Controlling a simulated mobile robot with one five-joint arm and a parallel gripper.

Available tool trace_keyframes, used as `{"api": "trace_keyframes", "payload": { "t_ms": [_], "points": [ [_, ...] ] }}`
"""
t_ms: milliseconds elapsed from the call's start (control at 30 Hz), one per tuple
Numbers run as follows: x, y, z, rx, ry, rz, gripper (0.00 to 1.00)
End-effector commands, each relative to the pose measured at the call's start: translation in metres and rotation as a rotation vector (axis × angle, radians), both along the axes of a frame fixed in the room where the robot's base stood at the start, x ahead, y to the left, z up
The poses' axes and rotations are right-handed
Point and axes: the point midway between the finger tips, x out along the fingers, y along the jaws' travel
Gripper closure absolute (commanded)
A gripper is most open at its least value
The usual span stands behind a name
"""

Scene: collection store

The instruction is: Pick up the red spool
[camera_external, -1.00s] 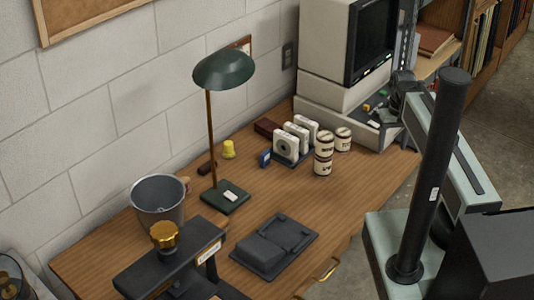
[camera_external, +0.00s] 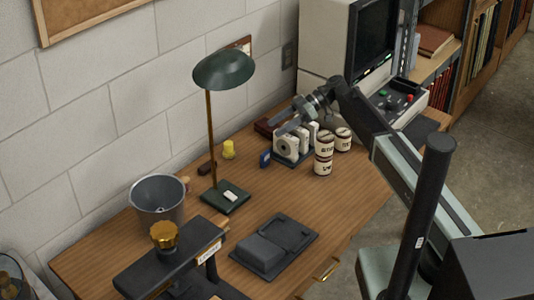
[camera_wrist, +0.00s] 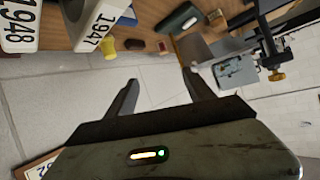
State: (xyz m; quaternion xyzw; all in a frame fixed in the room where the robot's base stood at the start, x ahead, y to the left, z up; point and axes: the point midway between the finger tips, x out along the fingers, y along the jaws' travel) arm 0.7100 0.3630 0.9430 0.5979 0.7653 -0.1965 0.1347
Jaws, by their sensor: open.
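I cannot make out a clear red spool. A small reddish-brown piece (camera_wrist: 163,47) shows in the wrist view at the desk edge, too small to name. A dark brown object (camera_external: 206,168) lies left of the lamp stem in the external view. A yellow spool-like piece (camera_external: 228,149) stands behind it and also shows in the wrist view (camera_wrist: 107,45). My gripper (camera_external: 279,122) is above the back of the desk, near the numbered white pieces. In the wrist view my gripper (camera_wrist: 160,77) is open and empty, with pale wall between its fingers.
A green lamp (camera_external: 224,70) stands mid-desk, with a metal bucket (camera_external: 158,212) to its left. White numbered pieces (camera_external: 286,147) and banded cans (camera_external: 323,160) stand below my gripper. A black tray (camera_external: 272,246) lies in front. A computer (camera_external: 326,40) stands behind right.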

Motion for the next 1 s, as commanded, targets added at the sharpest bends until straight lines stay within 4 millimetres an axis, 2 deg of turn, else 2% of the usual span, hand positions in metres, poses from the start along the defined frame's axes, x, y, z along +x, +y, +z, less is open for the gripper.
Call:
{"api": "trace_keyframes", "payload": {
  "t_ms": [33, 67, 100, 167, 200, 233, 300, 400, 500, 667, 833, 1000],
  "points": [
    [0.012, 0.050, -0.027, 0.049, -0.053, 0.044, 0.38],
    [0.015, 0.078, -0.033, 0.083, -0.089, 0.066, 0.38],
    [0.017, 0.117, -0.039, 0.129, -0.136, 0.095, 0.38],
    [0.016, 0.175, -0.048, 0.196, -0.204, 0.133, 0.38],
    [0.014, 0.212, -0.052, 0.239, -0.244, 0.154, 0.38],
    [0.010, 0.237, -0.056, 0.268, -0.270, 0.169, 0.38],
    [-0.030, 0.260, -0.088, 0.183, -0.203, 0.264, 0.38],
    [-0.063, 0.284, -0.112, 0.110, -0.152, 0.341, 0.38],
    [-0.077, 0.292, -0.120, 0.073, -0.130, 0.373, 0.38],
    [-0.081, 0.295, -0.121, 0.066, -0.125, 0.379, 0.38],
    [-0.091, 0.310, -0.131, 0.066, -0.125, 0.379, 0.38],
    [-0.094, 0.315, -0.132, 0.067, -0.125, 0.377, 0.38]
  ]
}}
